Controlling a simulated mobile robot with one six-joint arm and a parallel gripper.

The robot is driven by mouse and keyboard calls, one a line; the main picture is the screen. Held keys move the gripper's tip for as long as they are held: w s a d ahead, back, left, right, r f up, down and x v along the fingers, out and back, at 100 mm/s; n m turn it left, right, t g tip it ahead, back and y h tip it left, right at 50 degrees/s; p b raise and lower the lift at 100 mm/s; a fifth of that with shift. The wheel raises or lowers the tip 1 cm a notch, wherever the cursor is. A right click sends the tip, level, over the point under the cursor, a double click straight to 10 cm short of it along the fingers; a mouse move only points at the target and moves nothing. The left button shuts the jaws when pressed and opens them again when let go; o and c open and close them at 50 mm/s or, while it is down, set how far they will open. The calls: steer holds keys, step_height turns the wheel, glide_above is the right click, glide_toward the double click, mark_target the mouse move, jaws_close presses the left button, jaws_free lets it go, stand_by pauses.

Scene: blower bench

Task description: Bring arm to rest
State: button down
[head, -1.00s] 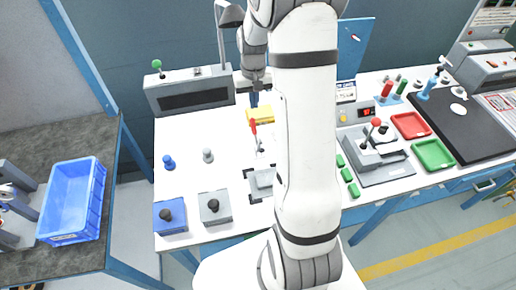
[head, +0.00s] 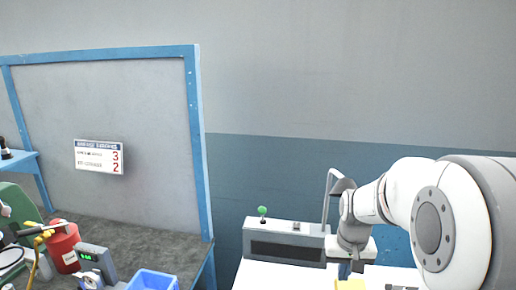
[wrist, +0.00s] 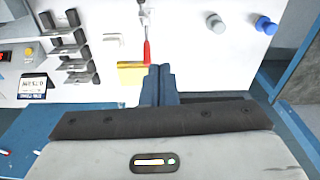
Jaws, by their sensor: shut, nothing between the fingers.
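My gripper (head: 345,270) is at the lower right of the head view, pointing down over the white bench top, with my white arm reaching in from the right edge. In the wrist view, the two blue fingers of my gripper (wrist: 158,72) are together with nothing between them. The yellow block also shows at the bottom edge of the head view (head: 350,285). I cannot tell how high the fingers are above the bench.
A long grey box (head: 285,245) with a green ball knob stands at the bench's back. A blue bin (head: 152,281), a red canister (head: 62,246) and a framed panel are at left. Dark brackets (wrist: 70,45) and blue and grey knobs (wrist: 265,26) show in the wrist view.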

steer(key=s+a+r+t, duration=0.1)
steer(key=s+a+r, duration=0.2)
steer(key=s, duration=0.5)
steer(key=s+a+r+n+t, duration=0.1)
steer(key=s+a+r, duration=0.2)
steer(key=s, duration=0.6)
steer(key=shift+a+r+n, duration=0.3)
steer(key=shift+a+r, duration=0.05)
steer(key=shift+r, duration=0.1)
